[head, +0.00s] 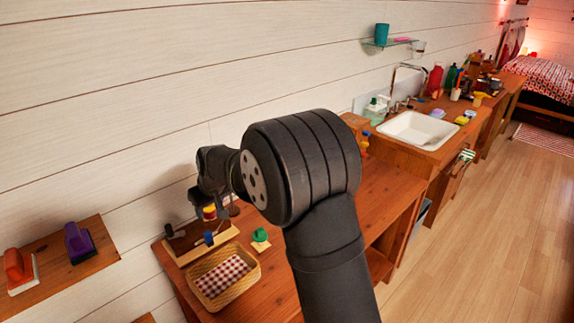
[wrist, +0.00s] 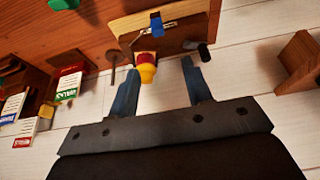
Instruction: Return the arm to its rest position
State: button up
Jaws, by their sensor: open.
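My arm reaches from the front centre of the head view toward the wall at the left. My gripper (head: 208,206) is above a wooden rack on the counter. In the wrist view my gripper (wrist: 158,75) has its two fingers apart. A red-and-yellow item (wrist: 146,67) shows beside the left finger; whether they touch I cannot tell. It also shows below the gripper in the head view (head: 209,213). The wooden rack (wrist: 124,24) has a blue piece (wrist: 156,22) and a black-ended piece (wrist: 203,49) at it.
A wicker basket (head: 255,281) with a checkered cloth stands in front of the rack. A green item (head: 261,235) lies to its right. A wall shelf (head: 56,262) holds orange and purple tools at the left. A sink (head: 418,130) is farther right. The floor (head: 480,235) at right is clear.

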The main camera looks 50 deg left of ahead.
aim_at(207, 234)
jog(key=x, duration=1.7)
jog(key=o, duration=1.2)
jog(key=v, duration=2.5)
jog(key=x, duration=0.9)
jog(key=shift+w+a+f, duration=0.2)
jog(key=shift+a+f, duration=0.1)
jog(key=shift+r, duration=0.15)
